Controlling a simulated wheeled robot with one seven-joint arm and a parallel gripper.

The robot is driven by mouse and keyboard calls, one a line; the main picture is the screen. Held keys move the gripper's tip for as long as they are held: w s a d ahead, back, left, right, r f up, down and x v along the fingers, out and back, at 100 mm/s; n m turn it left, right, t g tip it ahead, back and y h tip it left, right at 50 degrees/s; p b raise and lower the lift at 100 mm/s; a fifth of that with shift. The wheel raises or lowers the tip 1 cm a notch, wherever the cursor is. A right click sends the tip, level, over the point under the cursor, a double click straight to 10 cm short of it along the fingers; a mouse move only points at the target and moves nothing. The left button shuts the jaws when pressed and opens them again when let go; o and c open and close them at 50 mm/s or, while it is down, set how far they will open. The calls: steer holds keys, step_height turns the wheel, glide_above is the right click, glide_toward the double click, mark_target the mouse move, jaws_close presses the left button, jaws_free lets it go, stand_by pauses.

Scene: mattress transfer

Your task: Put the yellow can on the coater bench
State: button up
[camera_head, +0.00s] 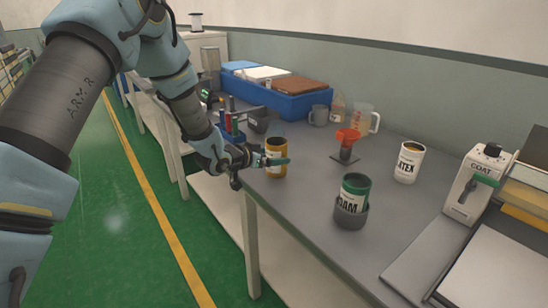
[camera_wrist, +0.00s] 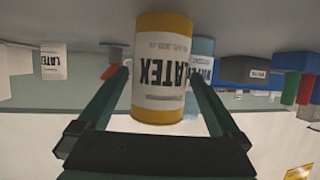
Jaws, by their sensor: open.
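The yellow can (camera_head: 275,143) stands upright near the front edge of a grey bench (camera_head: 310,195). In the wrist view, which looks upside down, the yellow can (camera_wrist: 163,70) with its white LATEX label sits between my fingertips. My gripper (camera_head: 272,162) is open around the can, and a gap shows at least on the right finger's side (camera_wrist: 160,78). One finger crosses in front of the can in the head view. A coater machine marked COAT (camera_head: 470,190) stands at the right, by a flat plate (camera_head: 425,258).
A green can (camera_head: 355,185) in a grey holder and a white LATEX can (camera_head: 409,162) stand between the yellow can and the coater. Bare bench lies right of the yellow can.

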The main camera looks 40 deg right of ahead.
steer(key=b+v, duration=0.3)
steer(key=v, duration=0.8)
steer(key=w+a+n+t+y, duration=0.2)
steer(key=w+a+n+y, duration=0.25)
steer(key=a, duration=0.95)
steer(key=w+a+n+t+y, duration=0.2)
steer(key=w+a+n+y, duration=0.3)
steer(key=a, duration=0.8)
steer(key=s+a+n+g+y, duration=0.2)
steer(key=s+a, duration=0.4)
steer(key=a, duration=0.3)
steer(key=s+a+r+n+g+y, duration=0.1)
steer(key=s+a+n+g, duration=0.1)
steer(key=s+a, duration=0.4)
steer(key=a+n, duration=0.1)
steer(key=a, duration=0.2)
steer(key=shift+a+r+n+y+p, duration=0.15)
steer(key=shift+r+n+y+p, duration=0.05)
steer(key=shift+n+y+p, duration=0.15)
